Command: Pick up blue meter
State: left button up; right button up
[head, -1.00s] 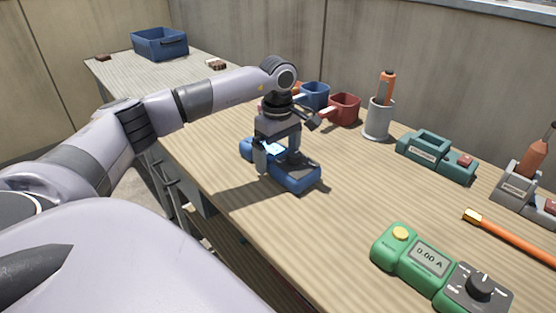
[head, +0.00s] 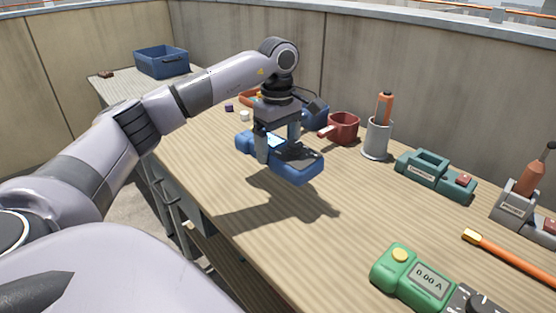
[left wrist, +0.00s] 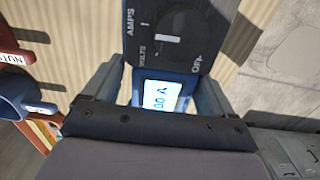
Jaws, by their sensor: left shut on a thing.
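The blue meter (head: 301,165) is held in my left gripper (head: 277,150) above the wooden bench, with its shadow apart from it on the bench top. In the left wrist view the meter (left wrist: 170,45) lies between the two fingers (left wrist: 165,95). Its lit screen and dark dial panel face the camera. The left gripper is shut across the meter's middle. My right gripper is not in view.
A green meter (head: 405,276) lies at the bench's front right. A blue bin (head: 161,62) stands at the far left. The middle of the bench (head: 330,235) is clear.

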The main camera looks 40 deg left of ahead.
aim_at(278, 143)
pick_arm(q)
notch_tip(278, 143, up, 3)
jog(key=shift+f+p, duration=0.1)
jog(key=shift+p, duration=0.35)
jog(key=shift+r+p, duration=1.2)
jog(key=shift+p, duration=0.35)
